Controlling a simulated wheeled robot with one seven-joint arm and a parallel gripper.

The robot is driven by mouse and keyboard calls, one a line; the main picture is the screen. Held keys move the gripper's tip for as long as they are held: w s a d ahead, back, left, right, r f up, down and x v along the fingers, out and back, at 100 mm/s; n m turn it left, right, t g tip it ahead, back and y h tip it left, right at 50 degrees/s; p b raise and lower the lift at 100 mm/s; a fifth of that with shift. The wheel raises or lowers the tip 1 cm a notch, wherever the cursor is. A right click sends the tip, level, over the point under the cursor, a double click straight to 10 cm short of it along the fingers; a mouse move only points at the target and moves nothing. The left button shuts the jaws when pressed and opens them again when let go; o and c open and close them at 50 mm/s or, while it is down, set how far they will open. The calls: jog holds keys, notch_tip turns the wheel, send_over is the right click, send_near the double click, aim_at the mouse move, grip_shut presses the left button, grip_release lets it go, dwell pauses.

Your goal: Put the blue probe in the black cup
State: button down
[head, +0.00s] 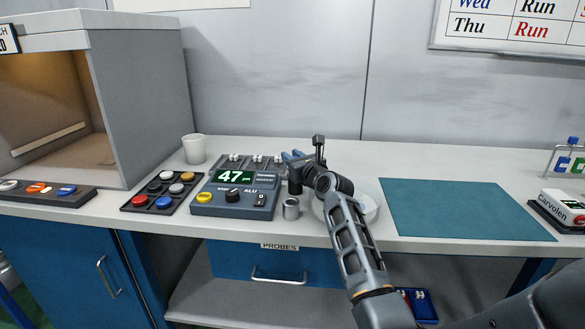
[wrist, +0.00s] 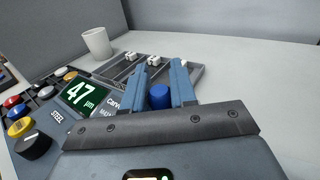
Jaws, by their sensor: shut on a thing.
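The blue probe (wrist: 159,97) shows as a short blue cylinder between the two blue fingers of my gripper (wrist: 161,82) in the wrist view. My gripper is shut on it. In the head view my gripper (head: 293,156) is behind and to the right of the gauge, by the right end of the grey probe rack (head: 240,160). The probe's lower end is hidden, so I cannot tell whether it is clear of the rack. I see no black cup in either view; my arm hides part of the bench.
The gauge (head: 235,195) reads 47. A small grey metal cup (head: 291,209) stands in front of my gripper. A white cup (head: 194,149) stands behind left, a tray of coloured discs (head: 160,192) left. A white dish (head: 371,205) is partly behind my arm. A teal mat (head: 460,210) lies bare.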

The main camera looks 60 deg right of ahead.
dwell(0.3)
jog(key=shift+f, duration=0.2)
jog(key=c, duration=0.9)
grip_release()
jog(key=shift+r, duration=0.15)
jog(key=v, duration=1.2)
